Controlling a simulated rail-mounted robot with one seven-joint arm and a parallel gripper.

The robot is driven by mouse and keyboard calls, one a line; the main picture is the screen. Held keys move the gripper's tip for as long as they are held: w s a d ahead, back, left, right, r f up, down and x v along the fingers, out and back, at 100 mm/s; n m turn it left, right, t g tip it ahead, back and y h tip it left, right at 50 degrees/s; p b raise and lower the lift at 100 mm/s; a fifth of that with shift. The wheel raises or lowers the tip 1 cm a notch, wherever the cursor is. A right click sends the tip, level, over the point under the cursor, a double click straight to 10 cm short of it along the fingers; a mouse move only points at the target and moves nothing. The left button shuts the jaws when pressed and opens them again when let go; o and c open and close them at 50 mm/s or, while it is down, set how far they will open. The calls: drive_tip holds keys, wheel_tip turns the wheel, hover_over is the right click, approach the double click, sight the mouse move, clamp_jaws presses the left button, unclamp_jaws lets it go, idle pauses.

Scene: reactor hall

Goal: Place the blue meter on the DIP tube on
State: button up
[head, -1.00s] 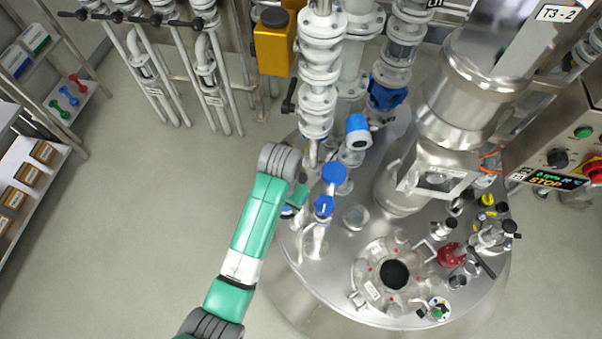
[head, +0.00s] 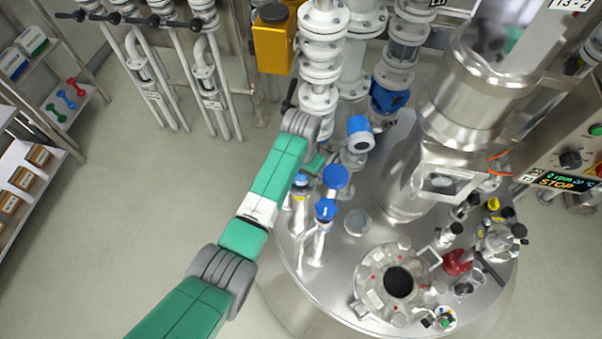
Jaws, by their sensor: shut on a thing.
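My gripper (head: 314,164) is at the end of the green arm, above the left part of the reactor lid. It is small here and its fingers are partly hidden by the wrist. A small blue-topped piece (head: 300,179), which looks like the blue meter, shows at the gripper's lower left. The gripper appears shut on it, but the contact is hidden. An upright metal tube (head: 299,215) stands below this piece; I cannot tell whether it is the DIP tube or whether the two touch.
A blue disc-topped fitting (head: 335,177) and a blue valve (head: 326,209) stand close to the gripper's right. A blue instrument with a pale face (head: 359,125) and a flanged column (head: 321,70) are behind. The open port (head: 399,282) lies in front. Floor at left is clear.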

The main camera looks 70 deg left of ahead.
drive_tip(key=shift+f, duration=0.1)
drive_tip(key=o, duration=1.1)
drive_tip(key=shift+o, duration=0.2)
wheel_tip(320, 180, up, 12)
drive_tip(key=p, duration=0.2)
drive_tip(key=shift+p, duration=0.4)
